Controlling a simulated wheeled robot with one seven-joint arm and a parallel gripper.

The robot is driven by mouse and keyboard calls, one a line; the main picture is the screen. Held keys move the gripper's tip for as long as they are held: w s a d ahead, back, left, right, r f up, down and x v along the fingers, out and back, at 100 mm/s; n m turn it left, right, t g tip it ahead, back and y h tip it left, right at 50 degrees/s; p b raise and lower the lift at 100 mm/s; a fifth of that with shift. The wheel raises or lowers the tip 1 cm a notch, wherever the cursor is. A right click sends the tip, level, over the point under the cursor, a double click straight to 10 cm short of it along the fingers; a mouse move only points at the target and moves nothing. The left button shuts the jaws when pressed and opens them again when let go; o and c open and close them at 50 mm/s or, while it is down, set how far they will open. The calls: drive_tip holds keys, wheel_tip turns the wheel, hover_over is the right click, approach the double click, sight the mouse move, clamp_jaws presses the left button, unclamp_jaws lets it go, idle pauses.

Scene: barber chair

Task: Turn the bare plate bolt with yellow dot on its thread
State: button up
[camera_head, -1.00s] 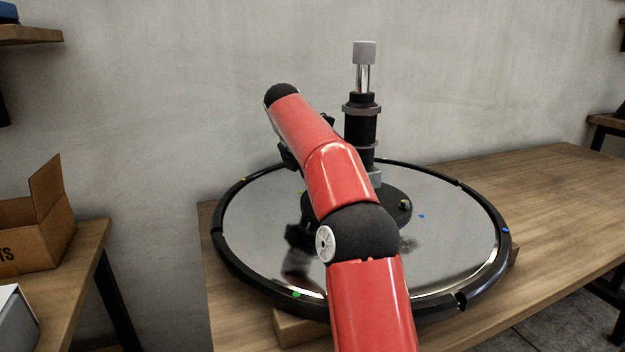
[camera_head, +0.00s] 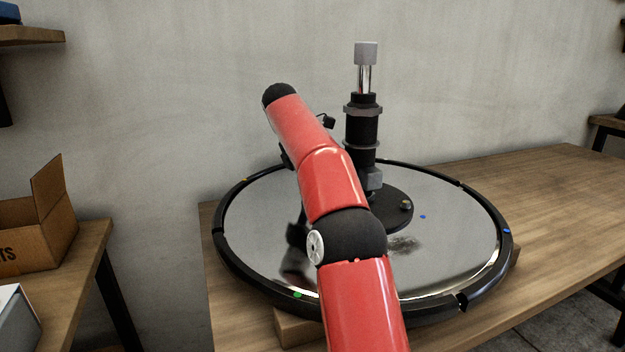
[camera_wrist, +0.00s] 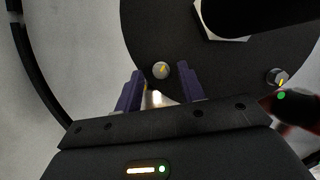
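The wrist view shows a round black plate with a small grey bolt (camera_wrist: 161,70) bearing a yellow mark. My gripper (camera_wrist: 161,74) has two purple fingers held apart. The first bolt appears between their tips; whether they touch it or stand above it cannot be told. In the head view one bolt (camera_head: 406,204) shows on the right of the black base plate (camera_head: 393,216). My red arm hides my gripper and the plate's left part there. I cannot make out a yellow dot on a thread.
A black column (camera_head: 361,130) with a grey top rises from the plate. A mirror-like disc (camera_head: 455,240) with a black rim lies beneath, with blue and green dots. It rests on a wooden table (camera_head: 560,190). A cardboard box (camera_head: 40,235) stands at the left.

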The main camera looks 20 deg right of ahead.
drive_tip(key=shift+r, duration=0.1)
drive_tip(key=shift+v, duration=1.25)
drive_tip(key=s+a, duration=0.1)
drive_tip(key=a, duration=0.3)
drive_tip(key=s+a, duration=0.1)
drive_tip(key=a, duration=0.3)
drive_tip(key=s+a, duration=0.1)
drive_tip(key=a, duration=0.3)
drive_tip(key=shift+r, duration=0.1)
drive_tip(key=shift+b, duration=0.3)
